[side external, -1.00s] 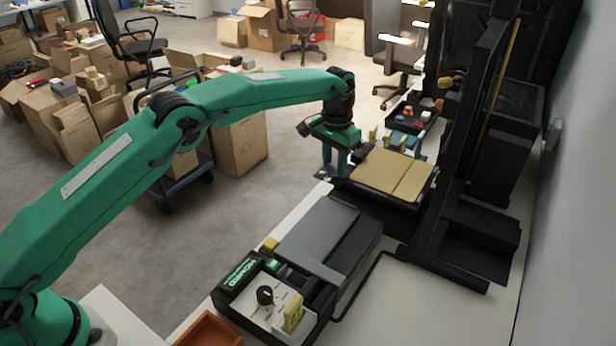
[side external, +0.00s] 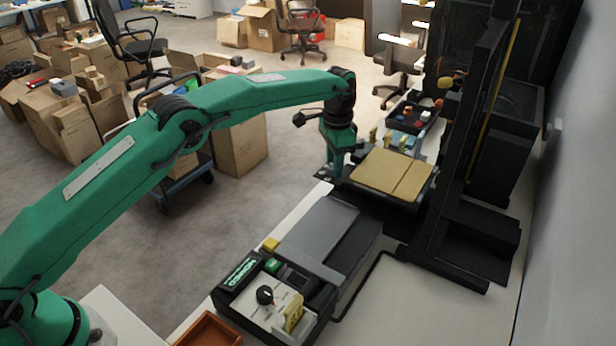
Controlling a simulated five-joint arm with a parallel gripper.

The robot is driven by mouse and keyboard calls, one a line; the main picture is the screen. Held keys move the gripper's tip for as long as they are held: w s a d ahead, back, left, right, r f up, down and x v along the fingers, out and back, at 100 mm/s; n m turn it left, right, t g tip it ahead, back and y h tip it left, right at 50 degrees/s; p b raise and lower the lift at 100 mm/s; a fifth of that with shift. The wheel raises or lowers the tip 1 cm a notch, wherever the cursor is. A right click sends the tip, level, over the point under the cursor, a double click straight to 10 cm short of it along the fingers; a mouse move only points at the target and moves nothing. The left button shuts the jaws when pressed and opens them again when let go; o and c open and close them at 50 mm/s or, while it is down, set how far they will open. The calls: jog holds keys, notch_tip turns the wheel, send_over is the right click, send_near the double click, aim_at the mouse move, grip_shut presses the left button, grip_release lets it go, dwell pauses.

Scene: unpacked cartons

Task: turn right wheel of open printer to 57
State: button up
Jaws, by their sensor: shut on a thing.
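The open printer is a black frame with a tan two-panel bed (side external: 393,175) and a tall black upright (side external: 483,110) on its right. My gripper (side external: 334,174) points down at the bed's near left corner, at the printer's edge. It is shut on what appears to be the printer's wheel, which my fingers hide. A small dark plate (side external: 323,174) shows just left of the fingertips. I cannot read any number or mark on the wheel from here.
A black tray of coloured parts (side external: 412,118) lies behind the bed. An orange tray (side external: 208,330) sits at the front. Cartons fill the floor at left.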

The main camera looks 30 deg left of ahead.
jog(key=shift+a, duration=0.1)
jog(key=o, duration=1)
jog(key=shift+r, duration=0.1)
jog(key=shift+r, duration=3.8)
